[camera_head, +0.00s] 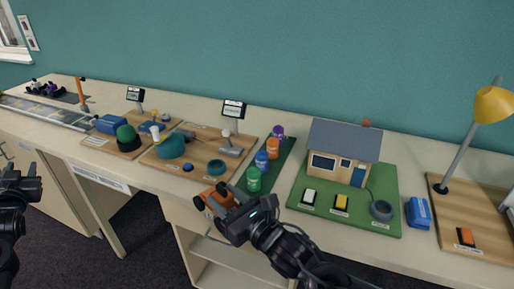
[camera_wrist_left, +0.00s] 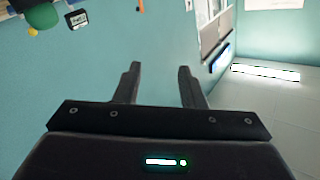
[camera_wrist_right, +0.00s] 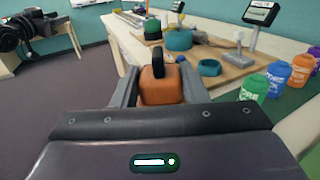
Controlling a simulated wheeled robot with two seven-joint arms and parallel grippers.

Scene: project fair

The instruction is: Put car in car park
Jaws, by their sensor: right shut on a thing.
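My right gripper (camera_head: 218,200) is shut on an orange car (camera_head: 215,195), held at the table's front edge near the wooden board. In the right wrist view the orange body (camera_wrist_right: 160,86) sits between the fingers, with a dark round part on its top far end. Its underside is hidden. A dark mat (camera_head: 68,97) at the table's far left end bears small dark and purple wheeled cars (camera_head: 52,88); it looks like the car park. My left gripper (camera_head: 22,178) is open and empty at the far left, in front of the table; its parted fingers show in the left wrist view (camera_wrist_left: 160,85).
Wooden boards with a teal bowl (camera_head: 173,146) and a green dome (camera_head: 128,138) stand left of centre. Colored jars (camera_head: 254,180) stand on a green strip. A model house (camera_head: 343,152) and a yellow lamp (camera_head: 492,104) are to the right. An orange post (camera_head: 81,92) rises beside the dark mat.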

